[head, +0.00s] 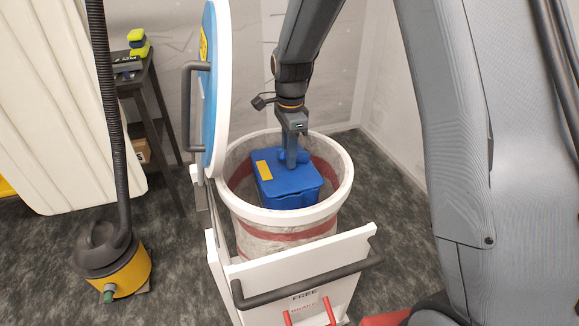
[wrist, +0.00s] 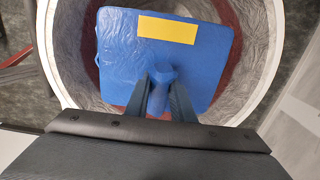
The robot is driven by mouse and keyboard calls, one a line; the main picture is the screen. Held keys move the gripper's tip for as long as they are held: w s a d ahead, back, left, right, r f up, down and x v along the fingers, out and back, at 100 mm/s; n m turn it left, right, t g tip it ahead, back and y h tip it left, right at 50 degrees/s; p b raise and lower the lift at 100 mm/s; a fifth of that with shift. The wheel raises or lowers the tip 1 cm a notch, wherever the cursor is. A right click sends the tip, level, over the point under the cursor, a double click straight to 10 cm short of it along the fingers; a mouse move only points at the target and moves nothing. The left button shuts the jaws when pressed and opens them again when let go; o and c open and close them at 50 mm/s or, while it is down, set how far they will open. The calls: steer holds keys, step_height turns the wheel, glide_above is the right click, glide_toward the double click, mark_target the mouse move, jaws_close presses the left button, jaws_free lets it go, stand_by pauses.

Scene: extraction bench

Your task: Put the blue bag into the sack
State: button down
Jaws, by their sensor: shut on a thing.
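The blue bag (head: 287,183) has a yellow label on its top. My gripper (head: 291,162) is shut on the raised knob at the middle of the bag. The bag hangs within the round mouth of the sack (head: 285,236), which is pale and translucent with red bands and a white rim. In the wrist view, the bag (wrist: 165,70) lies inside the rim of the sack (wrist: 262,95), and both fingers (wrist: 160,92) grip its knob. The bag's lower part is hidden by the sack's wall. I cannot tell whether it touches the bottom.
The sack stands in a white cart (head: 262,268) with a dark handle bar (head: 305,283) at the front. A blue round lid (head: 216,85) stands upright at its left. A yellow and black vacuum (head: 118,264) stands on the floor at left. A dark table (head: 150,100) is behind it.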

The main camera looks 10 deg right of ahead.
steer(key=shift+f+p, duration=0.45)
steer(key=shift+f, duration=2.05)
steer(key=c, duration=1.5)
jaws_free()
steer(key=shift+c, duration=0.2)
step_height(320, 180, up, 12)
steer(key=b, duration=0.3)
steer(key=shift+d, duration=0.1)
steer(key=shift+d+r, duration=0.1)
steer(key=shift+r, duration=0.4)
steer(key=s+d+f+n, duration=0.2)
steer(key=s+d+n, duration=0.1)
steer(key=s+n, duration=0.2)
steer(key=s+d+f+n, duration=0.2)
steer(key=s+n, duration=0.3)
steer(key=s, duration=0.4)
steer(key=s+d+f+n+t, duration=0.1)
steer(key=s+d+f+n, duration=0.1)
steer(key=s+d+n, duration=0.3)
steer(key=s, duration=0.3)
steer(key=shift+f+n, duration=0.4)
